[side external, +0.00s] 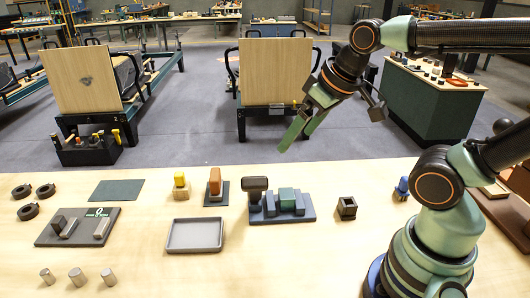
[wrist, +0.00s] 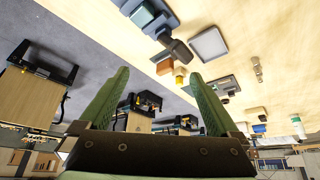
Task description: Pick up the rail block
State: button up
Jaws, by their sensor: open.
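My gripper (side external: 297,138) is open and empty, high above the bench's back edge. Its two green fingers stand apart in the wrist view (wrist: 156,74). No label tells me which piece is the rail block. A blue-grey base (side external: 268,217) carries a teal block (side external: 287,196), grey blocks beside it and a dark T-shaped piece (side external: 255,187). It sits on the bench below my gripper.
A grey tray (side external: 195,249) lies mid-bench. Behind it stand a yellow-topped block (side external: 180,180) and an orange-brown block (side external: 215,182). A dark hollow cube (side external: 347,207) stands right of the base. Dark rings (side external: 46,190) and metal cylinders (side external: 77,277) lie left. The front centre is clear.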

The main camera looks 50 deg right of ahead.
jog(key=shift+w, duration=0.1)
jog(key=n+g, duration=0.6)
jog(key=n, duration=0.3)
send_over(287, 193)
notch_tip(287, 193, down, 10)
jog(key=f, duration=0.7)
jog(key=shift+s+d+f, duration=0.2)
jog(key=shift+s+d, duration=0.05)
jog(key=shift+w+a+f, duration=0.15)
jog(key=shift+f, duration=1.2)
jog(key=shift+w+a+f, duration=0.15)
jog(key=shift+f, duration=1.15)
jog(key=c, duration=1.5)
jog(key=shift+r, duration=0.1)
